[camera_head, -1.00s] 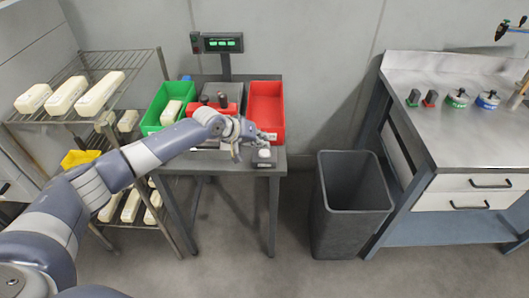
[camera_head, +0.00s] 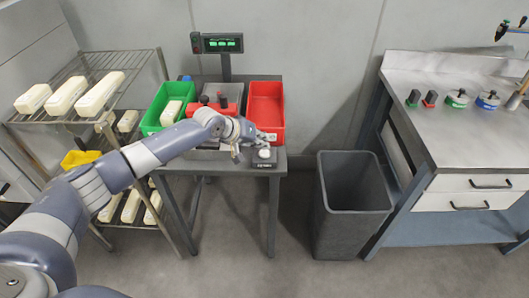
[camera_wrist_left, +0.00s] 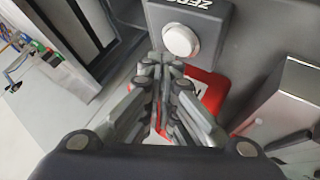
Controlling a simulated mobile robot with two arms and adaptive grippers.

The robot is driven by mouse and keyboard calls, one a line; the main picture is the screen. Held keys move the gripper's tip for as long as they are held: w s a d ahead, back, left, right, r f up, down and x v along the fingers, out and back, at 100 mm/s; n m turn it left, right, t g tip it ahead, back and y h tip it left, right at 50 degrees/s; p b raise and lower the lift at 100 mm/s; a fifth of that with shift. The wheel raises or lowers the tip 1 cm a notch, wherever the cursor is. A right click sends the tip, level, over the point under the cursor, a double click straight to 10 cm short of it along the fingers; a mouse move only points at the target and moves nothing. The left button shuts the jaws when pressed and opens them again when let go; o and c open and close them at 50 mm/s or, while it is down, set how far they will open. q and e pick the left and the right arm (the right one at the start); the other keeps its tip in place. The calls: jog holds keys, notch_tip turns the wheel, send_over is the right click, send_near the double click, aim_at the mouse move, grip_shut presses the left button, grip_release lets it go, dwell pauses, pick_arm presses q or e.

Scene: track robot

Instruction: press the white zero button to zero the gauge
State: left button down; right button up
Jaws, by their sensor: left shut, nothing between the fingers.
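The white zero button (camera_head: 264,153) sits on a dark box (camera_head: 264,162) at the front right corner of the small grey table. In the left wrist view the round white button (camera_wrist_left: 181,40) shows under the label "ZERO" on its dark box (camera_wrist_left: 208,22). My left gripper (camera_head: 241,153) is shut and empty, just left of the button box. In the left wrist view its fingertips (camera_wrist_left: 165,62) are close together, just below the button in the picture; I cannot tell the height gap. The gauge display (camera_head: 222,43) stands on a post behind the table, with lit green digits.
A green bin (camera_head: 152,124) and red bins stand on the table (camera_head: 258,170). In the wrist view a metal block (camera_wrist_left: 290,95) is on the right. A dark waste bin (camera_head: 352,225) stands right of the table. A shelf rack with pale blocks (camera_head: 98,92) is at left.

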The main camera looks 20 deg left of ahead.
aim_at(262, 151)
pick_arm(q)
jog(key=shift+f, duration=0.35)
jog(key=shift+f, duration=0.5)
dwell(0.7)
jog(key=shift+r+p, duration=0.85)
jog(key=shift+r, duration=0.05)
notch_tip(262, 151, up, 5)
jog(key=p, duration=0.5)
dwell(0.6)
